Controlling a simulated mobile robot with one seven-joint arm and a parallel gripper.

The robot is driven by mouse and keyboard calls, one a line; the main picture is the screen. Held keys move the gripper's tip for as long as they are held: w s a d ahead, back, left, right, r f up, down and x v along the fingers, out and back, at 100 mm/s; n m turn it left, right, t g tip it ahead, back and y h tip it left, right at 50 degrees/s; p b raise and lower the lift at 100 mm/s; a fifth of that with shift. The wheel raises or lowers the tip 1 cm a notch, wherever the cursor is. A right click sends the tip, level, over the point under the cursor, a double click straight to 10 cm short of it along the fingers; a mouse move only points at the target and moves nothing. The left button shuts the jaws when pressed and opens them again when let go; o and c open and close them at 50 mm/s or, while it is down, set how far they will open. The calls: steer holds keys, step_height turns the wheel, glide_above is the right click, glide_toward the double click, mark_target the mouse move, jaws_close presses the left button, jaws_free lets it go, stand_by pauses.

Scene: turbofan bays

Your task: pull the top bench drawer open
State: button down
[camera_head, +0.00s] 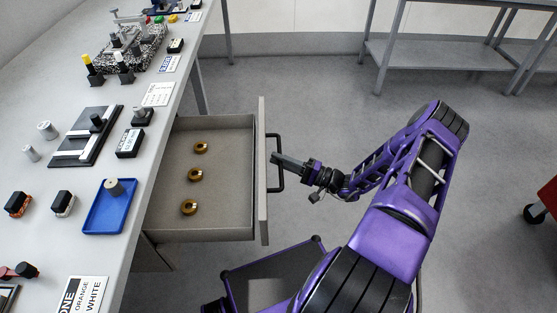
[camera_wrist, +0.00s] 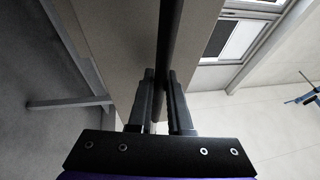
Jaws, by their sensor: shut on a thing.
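The top bench drawer (camera_head: 228,131) stands pulled out from the bench, its inside in plain view with three brass-coloured rings (camera_head: 195,175) lying in a row. Its front panel (camera_head: 262,200) carries a dark bar handle (camera_head: 281,184). My gripper (camera_head: 276,160) is at the handle, shut on it. In the wrist view my gripper's two fingers (camera_wrist: 160,100) stand on either side of the dark handle bar (camera_wrist: 170,40), with the pale drawer front (camera_wrist: 120,45) behind it. The exact finger contact is small in the head view.
The bench top (camera_head: 130,220) holds a blue tray (camera_head: 97,213), a black fixture plate (camera_head: 70,150), and several small parts and labels. A grey shelf table (camera_head: 410,55) stands at the back right. A red cart (camera_head: 548,197) is at the right edge. Floor between is clear.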

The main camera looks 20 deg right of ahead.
steer(key=c, duration=0.8)
jaws_free()
steer(key=shift+c, duration=0.2)
steer(key=b+v, duration=0.1)
steer(key=v, duration=1.6)
steer(key=shift+s+f, duration=0.1)
steer(key=shift+f, duration=0.05)
